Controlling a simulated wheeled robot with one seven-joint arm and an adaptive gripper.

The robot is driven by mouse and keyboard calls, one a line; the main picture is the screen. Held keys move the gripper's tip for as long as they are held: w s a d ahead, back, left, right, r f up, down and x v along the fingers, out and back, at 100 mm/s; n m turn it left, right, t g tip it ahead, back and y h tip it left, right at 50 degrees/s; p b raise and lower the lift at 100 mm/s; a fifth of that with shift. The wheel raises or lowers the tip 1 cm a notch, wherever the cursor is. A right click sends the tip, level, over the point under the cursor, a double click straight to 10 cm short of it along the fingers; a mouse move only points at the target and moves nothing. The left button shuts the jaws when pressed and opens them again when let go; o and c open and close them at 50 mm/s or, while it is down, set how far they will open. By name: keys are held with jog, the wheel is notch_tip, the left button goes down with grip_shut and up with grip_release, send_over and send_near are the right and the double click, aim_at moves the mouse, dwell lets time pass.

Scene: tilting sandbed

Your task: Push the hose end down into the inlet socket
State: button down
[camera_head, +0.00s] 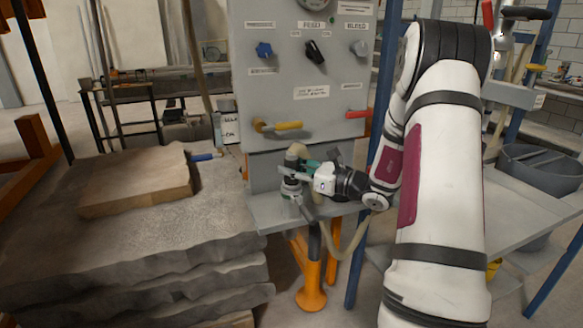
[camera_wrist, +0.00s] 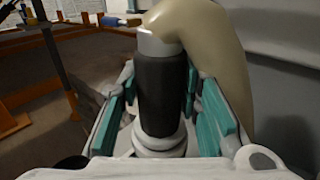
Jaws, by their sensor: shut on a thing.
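The hose (camera_head: 297,152) is beige and bends over at the top of its end piece, then hangs down below the shelf. In the wrist view the hose (camera_wrist: 225,60) curves off to the right. Its end piece, a dark sleeve (camera_wrist: 162,90) with a pale collar on top, stands upright between my teal finger pads. My gripper (camera_head: 300,176) is shut on this sleeve. A grey ringed fitting, seemingly the inlet socket (camera_head: 291,188), is directly below it on the shelf; pale rings (camera_wrist: 160,142) show under the sleeve. How deep the end sits in it cannot be told.
A grey control panel (camera_head: 300,75) with knobs and a yellow-handled valve (camera_head: 280,126) stands just behind. The grey shelf (camera_head: 268,212) carries the fitting. A layered sandbed with a flat slab (camera_head: 140,185) lies left. An orange post (camera_head: 311,290) stands below.

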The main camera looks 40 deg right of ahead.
jog(key=shift+f, duration=0.2)
jog(key=c, duration=1.1)
grip_release()
jog(key=v, duration=1.2)
